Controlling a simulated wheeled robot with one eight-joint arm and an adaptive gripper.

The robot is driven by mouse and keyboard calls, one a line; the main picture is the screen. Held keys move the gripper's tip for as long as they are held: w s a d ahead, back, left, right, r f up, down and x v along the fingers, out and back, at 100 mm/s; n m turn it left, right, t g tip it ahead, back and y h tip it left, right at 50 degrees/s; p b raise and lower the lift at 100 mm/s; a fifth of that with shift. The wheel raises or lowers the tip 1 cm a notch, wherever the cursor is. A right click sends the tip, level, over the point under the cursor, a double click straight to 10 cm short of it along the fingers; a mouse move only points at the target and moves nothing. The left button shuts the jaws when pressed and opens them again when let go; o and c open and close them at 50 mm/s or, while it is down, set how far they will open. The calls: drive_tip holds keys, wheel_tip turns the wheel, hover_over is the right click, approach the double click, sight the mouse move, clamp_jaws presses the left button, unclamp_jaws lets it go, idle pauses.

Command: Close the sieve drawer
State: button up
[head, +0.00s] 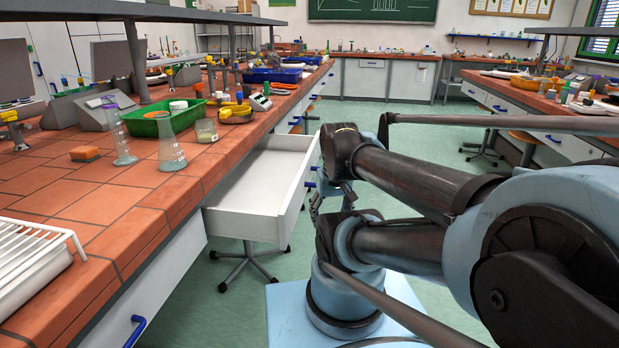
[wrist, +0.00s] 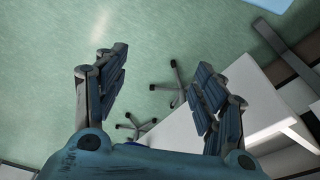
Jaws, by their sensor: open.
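The sieve drawer (head: 250,184) is a white, empty-looking drawer pulled well out from under the left bench. Its front panel faces right towards my arm, and blue handle parts (head: 309,184) show at that front. In the wrist view the drawer's white surface (wrist: 270,112) fills the lower right, partly behind the right finger. My gripper (wrist: 157,88) is open with its fingers wide apart and nothing between them but floor and stool feet. In the head view the gripper is mostly hidden by my arm, close to the drawer front. I cannot tell whether it touches.
The tiled bench (head: 105,205) carries flasks (head: 171,147), a green tray (head: 160,118) and a white rack (head: 30,250) near its edge. A stool base (head: 248,268) stands on the floor under the drawer. The green floor (head: 420,145) in the aisle is clear.

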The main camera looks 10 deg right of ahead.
drive_tip(key=w+r+m, duration=0.3)
drive_tip(key=w+r, duration=0.1)
drive_tip(key=shift+w+r+y, duration=0.15)
drive_tip(key=shift+w+y, duration=0.15)
clamp_jaws()
drive_tip(key=w+d+r+m+y, duration=0.1)
drive_tip(key=w+r+m, duration=0.25)
drive_tip(key=w, duration=0.25)
drive_tip(key=w+d+r+m, duration=0.1)
drive_tip(key=w+r+m, duration=0.1)
drive_tip(key=w+m, duration=0.35)
drive_tip(key=w+d+f+m+y, duration=0.1)
drive_tip(key=w+d+m, duration=0.45)
drive_tip(key=w, duration=0.55)
drive_tip(key=w+d+f+m+y, duration=0.2)
drive_tip(key=w+d+m, duration=0.35)
drive_tip(key=w, duration=0.65)
drive_tip(key=a+r+x, duration=0.1)
drive_tip(key=a+x, duration=0.1)
drive_tip(key=x, duration=0.9)
drive_tip(key=shift+a+n+g, duration=0.2)
drive_tip(key=shift+n+g, duration=0.1)
drive_tip(key=shift+n, duration=0.1)
